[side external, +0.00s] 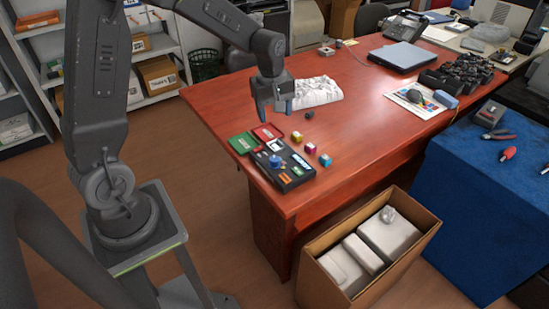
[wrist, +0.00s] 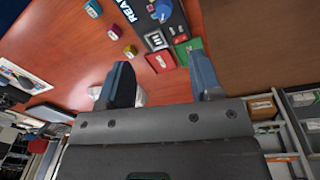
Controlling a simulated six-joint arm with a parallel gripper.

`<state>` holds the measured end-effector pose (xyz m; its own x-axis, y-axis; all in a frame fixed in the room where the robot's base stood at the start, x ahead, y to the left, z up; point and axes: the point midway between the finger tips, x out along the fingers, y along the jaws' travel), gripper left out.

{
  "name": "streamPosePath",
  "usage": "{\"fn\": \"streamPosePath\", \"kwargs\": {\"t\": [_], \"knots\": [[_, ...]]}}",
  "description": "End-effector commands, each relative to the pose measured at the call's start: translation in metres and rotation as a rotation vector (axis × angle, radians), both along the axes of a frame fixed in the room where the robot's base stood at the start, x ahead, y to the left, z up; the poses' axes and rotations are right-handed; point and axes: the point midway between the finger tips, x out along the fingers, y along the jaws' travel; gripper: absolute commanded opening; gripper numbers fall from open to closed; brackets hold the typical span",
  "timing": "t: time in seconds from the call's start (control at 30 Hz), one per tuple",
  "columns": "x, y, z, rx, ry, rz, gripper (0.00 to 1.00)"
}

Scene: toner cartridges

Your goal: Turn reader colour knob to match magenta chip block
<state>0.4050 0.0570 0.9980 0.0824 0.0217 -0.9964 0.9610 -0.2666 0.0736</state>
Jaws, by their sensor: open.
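The reader is a dark flat box (side external: 298,172) near the table's front left edge, with a blue round knob (side external: 275,161) on top. The knob also shows at the top of the wrist view (wrist: 162,10). The magenta chip block (side external: 310,148) is a small cube to the right of the reader, in the middle of a row of three. It seems to be the middle cube in the wrist view (wrist: 114,32). My gripper (side external: 276,112) is open and empty, above the table behind the reader. Its two fingers are spread in the wrist view (wrist: 160,72). The knob's pointer setting is too small to read.
Two other chip blocks, one nearer my gripper (side external: 296,139) and one farther (side external: 325,160), flank the magenta one. A green card (side external: 242,143) and a red card (side external: 267,132) lie behind the reader. A white crumpled bag (side external: 318,92) and small dark lump (side external: 309,115) lie nearby.

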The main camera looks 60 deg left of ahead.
Motion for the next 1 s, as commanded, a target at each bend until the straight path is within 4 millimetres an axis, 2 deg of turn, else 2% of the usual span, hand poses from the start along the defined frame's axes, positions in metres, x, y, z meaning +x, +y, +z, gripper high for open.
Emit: {"fn": "streamPosePath", "kwargs": {"t": [0.03, 0.1, 0.2, 0.3, 0.47, 1.0], "knots": [[0.007, 0.009, -0.017, -0.010, 0.026, 0.067, 0.59], [0.013, 0.017, -0.035, -0.021, 0.049, 0.147, 0.59], [0.019, 0.025, -0.052, -0.029, 0.070, 0.225, 0.59], [0.022, 0.029, -0.060, -0.033, 0.078, 0.263, 0.59], [0.022, 0.029, -0.074, -0.033, 0.082, 0.272, 0.59], [0.021, 0.029, -0.175, -0.033, 0.082, 0.268, 0.59]]}}
